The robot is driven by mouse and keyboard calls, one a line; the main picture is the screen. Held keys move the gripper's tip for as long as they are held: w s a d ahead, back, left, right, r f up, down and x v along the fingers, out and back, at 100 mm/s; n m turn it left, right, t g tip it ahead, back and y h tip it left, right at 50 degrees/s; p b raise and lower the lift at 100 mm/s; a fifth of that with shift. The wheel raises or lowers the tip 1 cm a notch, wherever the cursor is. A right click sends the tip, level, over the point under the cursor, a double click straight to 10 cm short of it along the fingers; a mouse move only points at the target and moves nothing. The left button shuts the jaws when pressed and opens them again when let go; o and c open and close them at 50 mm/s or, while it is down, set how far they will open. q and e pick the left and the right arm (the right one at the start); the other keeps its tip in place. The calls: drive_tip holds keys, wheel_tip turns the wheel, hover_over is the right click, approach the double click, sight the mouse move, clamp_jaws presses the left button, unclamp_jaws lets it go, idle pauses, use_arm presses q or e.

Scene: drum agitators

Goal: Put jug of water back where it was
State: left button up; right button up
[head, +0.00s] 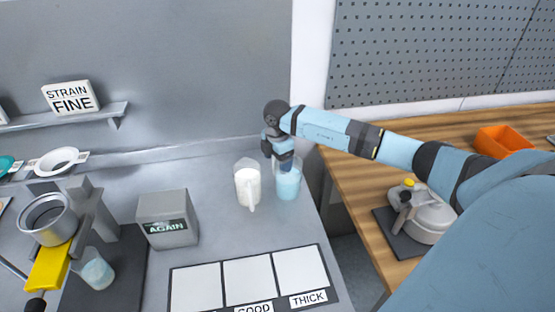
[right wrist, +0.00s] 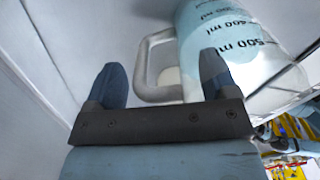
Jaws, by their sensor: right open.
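The jug of water (head: 288,184) is clear with light blue water in it and stands upright on the grey bench near its right edge. In the right wrist view the jug (right wrist: 225,40) shows millilitre marks, and its white handle (right wrist: 142,68) lies ahead of and between the fingertips. My right gripper (head: 280,158) is at the upper part of the jug in the head view. Its two fingers (right wrist: 162,78) are apart with nothing clamped between them. Whether a finger touches the handle is unclear. My left gripper is not in view.
A jug of white liquid (head: 248,184) stands close on the left of the water jug. A grey AGAIN box (head: 167,219) and a mat with pale squares (head: 248,283) are nearby. A wooden counter (head: 345,172) with a kettle-like pot (head: 430,218) lies to the right, across a gap.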

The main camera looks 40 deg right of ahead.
wheel_tip(320, 180, up, 11)
drive_tip(key=shift+r+b, duration=0.15)
drive_tip(key=shift+b, duration=0.8)
drive_tip(key=shift+r, duration=0.5)
